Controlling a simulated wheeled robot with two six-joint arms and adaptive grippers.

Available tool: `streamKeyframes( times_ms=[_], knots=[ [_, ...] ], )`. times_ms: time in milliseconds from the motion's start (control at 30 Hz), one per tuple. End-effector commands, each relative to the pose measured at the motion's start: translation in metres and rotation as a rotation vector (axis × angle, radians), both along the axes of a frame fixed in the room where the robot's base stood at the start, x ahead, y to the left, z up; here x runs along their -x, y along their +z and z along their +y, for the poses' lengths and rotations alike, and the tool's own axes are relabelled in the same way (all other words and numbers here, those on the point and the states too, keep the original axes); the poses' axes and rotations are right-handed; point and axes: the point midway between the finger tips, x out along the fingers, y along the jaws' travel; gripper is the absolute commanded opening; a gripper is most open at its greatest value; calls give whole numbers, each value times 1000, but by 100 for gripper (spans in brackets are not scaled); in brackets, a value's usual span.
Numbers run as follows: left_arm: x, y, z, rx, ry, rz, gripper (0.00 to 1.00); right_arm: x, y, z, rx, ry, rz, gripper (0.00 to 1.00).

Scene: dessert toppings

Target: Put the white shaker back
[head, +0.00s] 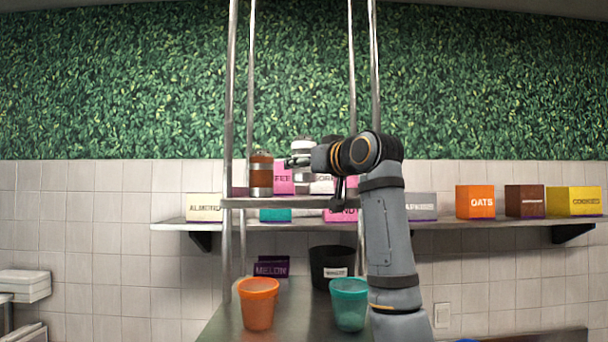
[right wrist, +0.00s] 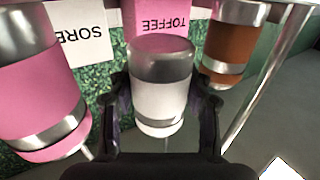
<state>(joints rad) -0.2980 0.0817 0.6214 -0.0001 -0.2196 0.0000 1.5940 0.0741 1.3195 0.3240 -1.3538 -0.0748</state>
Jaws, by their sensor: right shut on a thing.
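The white shaker (right wrist: 160,98) is between the two fingers of my right gripper (right wrist: 160,108), which is shut on it. In the head view the white shaker (head: 302,146) shows partly behind the right gripper (head: 298,161), above the upper rack shelf (head: 285,202). Its top is higher than the top of the brown shaker (head: 261,176), which stands at the left end of that shelf. A pink shaker (right wrist: 42,95) is at the left in the right wrist view. My left gripper is not in view.
Boxes labelled almond (head: 204,207), oats (head: 475,202) and others stand on the wall shelf (head: 440,222) behind. An orange cup (head: 258,304), a teal cup (head: 348,304) and a black bin (head: 332,266) stand on the counter below. Metal rack posts (head: 229,120) rise beside the shelf.

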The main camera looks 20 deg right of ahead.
Motion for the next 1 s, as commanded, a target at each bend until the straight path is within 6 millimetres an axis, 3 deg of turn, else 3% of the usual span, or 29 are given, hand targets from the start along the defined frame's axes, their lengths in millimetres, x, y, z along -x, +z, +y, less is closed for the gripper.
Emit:
streamKeyframes(
  times_ms=[200,600,633,800,1000],
  knots=[
    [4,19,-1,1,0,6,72,0,-25,0,0,0,2,14],
    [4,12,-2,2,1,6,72,0,-34,0,0,0,2,14],
    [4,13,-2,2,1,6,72,0,-34,0,0,0,2,51],
    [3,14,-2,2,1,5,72,0,-33,0,0,0,2,72],
    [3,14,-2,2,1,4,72,0,-33,0,0,0,2,72]
  ],
)
